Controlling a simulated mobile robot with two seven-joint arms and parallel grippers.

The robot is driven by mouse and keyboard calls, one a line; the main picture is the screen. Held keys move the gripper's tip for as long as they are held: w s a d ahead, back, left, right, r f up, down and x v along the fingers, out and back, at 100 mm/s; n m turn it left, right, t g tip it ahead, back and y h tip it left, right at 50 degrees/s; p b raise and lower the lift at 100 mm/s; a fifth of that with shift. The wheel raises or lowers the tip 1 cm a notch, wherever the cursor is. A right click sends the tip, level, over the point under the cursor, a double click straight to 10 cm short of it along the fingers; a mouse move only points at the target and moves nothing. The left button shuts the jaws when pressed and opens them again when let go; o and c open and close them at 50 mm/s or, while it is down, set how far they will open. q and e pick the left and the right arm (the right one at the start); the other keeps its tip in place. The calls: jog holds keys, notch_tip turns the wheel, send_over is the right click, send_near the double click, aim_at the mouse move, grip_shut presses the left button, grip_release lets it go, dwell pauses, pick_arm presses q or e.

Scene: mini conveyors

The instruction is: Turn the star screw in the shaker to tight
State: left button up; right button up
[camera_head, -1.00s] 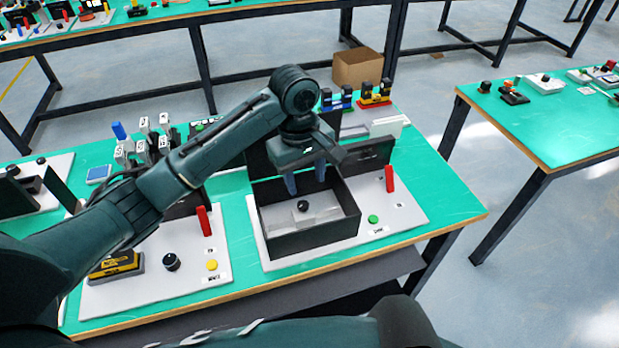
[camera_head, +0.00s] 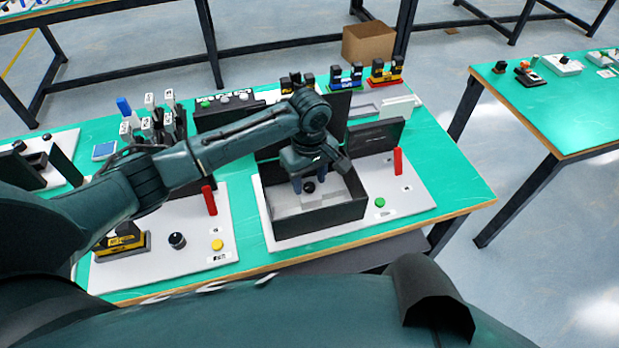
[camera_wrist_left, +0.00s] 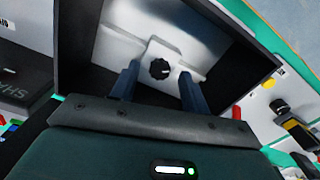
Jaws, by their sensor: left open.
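The shaker is an open black box (camera_head: 318,224) on a white base plate in the head view; its dark wall also shows in the wrist view (camera_wrist_left: 82,50). The black star screw (camera_head: 309,187) sits on a light block inside the box. In the wrist view the star screw (camera_wrist_left: 160,69) lies between and a little beyond my fingertips. My left gripper (camera_head: 309,185) is open and reaches down into the box, its two blue-grey fingers (camera_wrist_left: 160,82) on either side of the screw. I cannot tell whether they touch it. My right gripper is not in view.
A red lever (camera_head: 398,161) and a green button (camera_head: 380,202) stand right of the box. Another white plate with a black knob (camera_head: 177,240), a yellow button (camera_head: 217,244) and a red lever (camera_head: 209,200) lies to the left.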

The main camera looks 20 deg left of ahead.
pick_arm(q)
jog(key=shift+f, duration=0.4)
jog(key=shift+c, duration=0.4)
jog(key=c, duration=0.9)
